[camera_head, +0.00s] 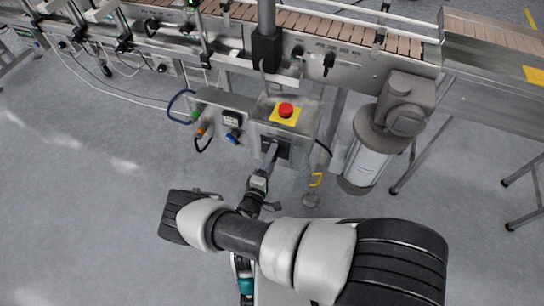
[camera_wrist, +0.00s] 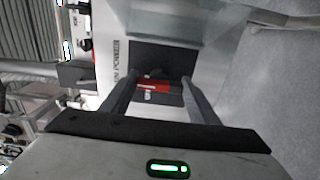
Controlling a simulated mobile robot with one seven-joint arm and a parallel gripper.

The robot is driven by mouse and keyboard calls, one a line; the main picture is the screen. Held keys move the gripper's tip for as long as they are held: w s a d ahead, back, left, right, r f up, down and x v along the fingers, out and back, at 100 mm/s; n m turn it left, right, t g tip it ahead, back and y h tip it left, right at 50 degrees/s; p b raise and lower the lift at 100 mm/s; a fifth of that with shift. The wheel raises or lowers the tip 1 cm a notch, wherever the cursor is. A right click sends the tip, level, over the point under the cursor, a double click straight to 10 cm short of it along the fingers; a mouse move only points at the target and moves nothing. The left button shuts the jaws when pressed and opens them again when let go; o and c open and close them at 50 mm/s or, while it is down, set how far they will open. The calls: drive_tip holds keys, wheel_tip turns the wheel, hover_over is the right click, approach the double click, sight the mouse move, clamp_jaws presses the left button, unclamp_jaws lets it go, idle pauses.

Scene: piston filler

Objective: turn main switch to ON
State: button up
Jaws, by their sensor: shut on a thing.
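The main switch shows in the wrist view as a red knob (camera_wrist: 155,84) on a dark square plate, beside partly hidden lettering ending in "POWER". In the head view its dark plate (camera_head: 284,146) sits on the front of a grey control box, below the emergency stop; the knob is hidden there. My gripper (camera_head: 272,147) reaches the plate from the front. In the wrist view my gripper (camera_wrist: 161,80) has one finger at each side of the switch, shut on it. I cannot tell the switch's setting from these pictures.
A red emergency-stop button (camera_head: 286,109) on a yellow plate tops the control box (camera_head: 306,120). Blue and orange connectors (camera_head: 233,136) with cables are on the left. A motor (camera_head: 372,150) hangs to the right, under the conveyor (camera_head: 400,42). The floor (camera_head: 90,190) on the left is clear.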

idle(0.4)
drive_tip(key=o, duration=1)
drive_tip(key=shift+o, duration=0.2)
drive_tip(key=v, duration=1.7)
drive_tip(key=shift+s+p, duration=0.2)
drive_tip(key=shift+p, duration=0.1)
drive_tip(key=shift+a+r, duration=0.15)
